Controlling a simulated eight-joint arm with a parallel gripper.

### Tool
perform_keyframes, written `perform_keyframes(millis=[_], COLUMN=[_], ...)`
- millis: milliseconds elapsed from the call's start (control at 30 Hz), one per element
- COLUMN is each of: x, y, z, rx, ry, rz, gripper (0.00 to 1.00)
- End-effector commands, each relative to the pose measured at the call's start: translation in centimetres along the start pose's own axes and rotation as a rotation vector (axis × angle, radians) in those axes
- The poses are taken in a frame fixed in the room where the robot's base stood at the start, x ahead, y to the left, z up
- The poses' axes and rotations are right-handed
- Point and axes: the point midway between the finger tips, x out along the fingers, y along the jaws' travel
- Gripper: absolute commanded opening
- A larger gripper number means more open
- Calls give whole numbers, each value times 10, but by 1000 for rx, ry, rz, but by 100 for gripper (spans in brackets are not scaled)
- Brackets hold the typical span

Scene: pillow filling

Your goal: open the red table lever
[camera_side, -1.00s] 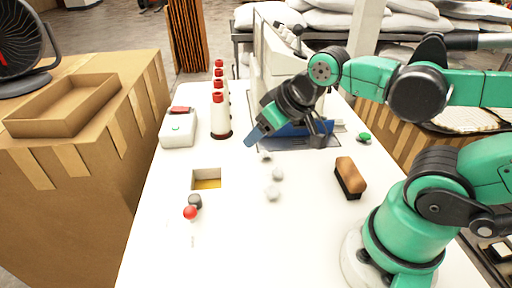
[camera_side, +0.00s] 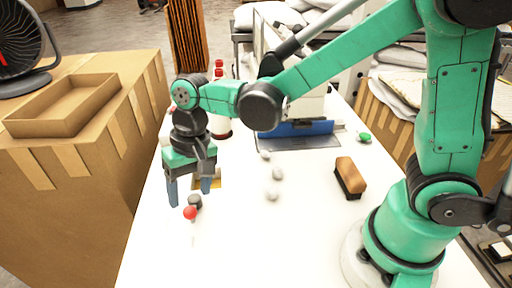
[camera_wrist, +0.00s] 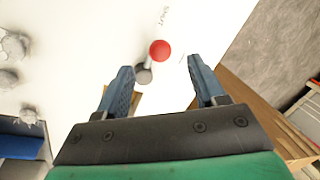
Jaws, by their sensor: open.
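The red table lever has a red ball knob (camera_side: 190,212) beside a dark grey base (camera_side: 195,201) on the white table. In the wrist view the red knob (camera_wrist: 160,50) sits ahead of and between the fingertips, joined by a short pale rod to the grey base (camera_wrist: 143,75). The word "SHUT" is printed on the table just beyond the knob. My gripper (camera_side: 191,190) points down above and behind the lever in the side view. Its two blue fingers (camera_wrist: 157,75) are spread apart with nothing held. The gripper partly hides the square opening (camera_side: 208,184) in the table.
Several white fluff clumps (camera_side: 274,174) lie right of the lever. A brown brush (camera_side: 349,178) is farther right. Red-capped bottles (camera_side: 221,118) and a machine with a blue front (camera_side: 300,128) stand behind. The table's front area is clear.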

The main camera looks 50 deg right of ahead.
Motion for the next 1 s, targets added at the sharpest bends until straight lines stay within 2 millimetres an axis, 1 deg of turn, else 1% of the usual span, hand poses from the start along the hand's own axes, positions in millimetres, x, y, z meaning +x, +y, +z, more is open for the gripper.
perform_keyframes(millis=[433, 600, 833, 867, 900, 967, 1000], x=[48, 56, 56, 56, 56, 56, 56], y=[-1, 0, 0, 0, 0, 0, 0], z=[0, 0, 0, 0, 0, 0, 0], rx=[1, 1, 1, 1, 1, 1, 1], ry=[-2, -1, -1, -1, -1, -1, -1], rz=[2, 2, 2, 2, 2, 2, 2], gripper=[63, 63, 63, 58, 46, 29, 18])
